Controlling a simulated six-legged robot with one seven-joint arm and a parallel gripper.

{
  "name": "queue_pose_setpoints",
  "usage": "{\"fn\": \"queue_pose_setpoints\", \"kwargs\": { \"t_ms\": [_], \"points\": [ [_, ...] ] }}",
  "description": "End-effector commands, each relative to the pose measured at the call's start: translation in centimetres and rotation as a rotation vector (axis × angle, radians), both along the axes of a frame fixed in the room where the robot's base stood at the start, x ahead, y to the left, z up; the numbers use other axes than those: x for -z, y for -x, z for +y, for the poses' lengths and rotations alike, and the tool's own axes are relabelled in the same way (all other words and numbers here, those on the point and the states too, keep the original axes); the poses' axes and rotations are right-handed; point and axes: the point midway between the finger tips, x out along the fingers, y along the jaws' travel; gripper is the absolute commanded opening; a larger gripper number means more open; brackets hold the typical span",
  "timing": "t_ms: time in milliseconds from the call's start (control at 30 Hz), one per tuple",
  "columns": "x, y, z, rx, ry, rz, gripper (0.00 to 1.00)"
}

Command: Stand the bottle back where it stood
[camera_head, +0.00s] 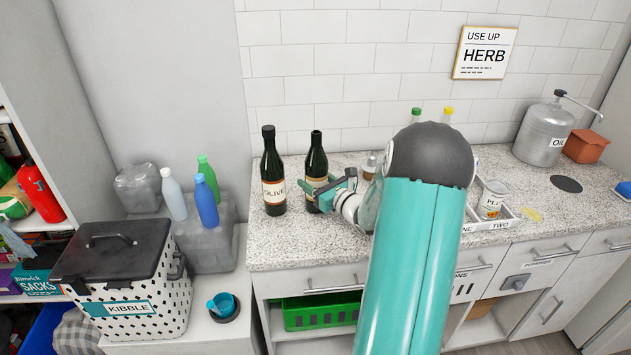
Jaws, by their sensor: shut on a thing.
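Two dark bottles are at the left of the counter (330,245) in the head view. The left one (272,165), labelled OLIVE with a black cap, stands upright. The right one (316,160) has an open top with no cap seen, and my gripper (324,192) is shut on it around its label. It is upright; I cannot tell whether its base touches the counter. My teal arm comes from the front and hides part of the counter behind it. Which bottle the task means is not marked.
A dark round disc (566,184) and a yellowish spill (531,214) lie on the right counter. A PLUM-like can (492,198) stands in a white divided tray (500,222). A metal OIL can (543,132) and an orange-brown box (586,146) stand behind. Tiled wall backs the counter.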

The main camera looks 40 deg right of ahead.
Motion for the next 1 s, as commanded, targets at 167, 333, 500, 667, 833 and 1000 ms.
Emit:
{"fn": "queue_pose_setpoints", "kwargs": {
  "t_ms": [167,333,500,667,833,1000],
  "points": [
    [0.0,0.0,0.0,0.0,0.001,-0.002,0.31],
    [0.2,0.0,0.0,0.001,0.0,0.0,0.8],
    [0.2,0.0,0.0,0.0,0.0,0.001,0.8],
    [-0.1,0.0,0.0,0.0,0.0,0.0,0.8],
    [0.0,2.1,-0.1,0.003,0.0,0.001,0.8],
    [-0.1,5.8,0.0,0.004,0.0,0.002,0.8]
  ]
}}
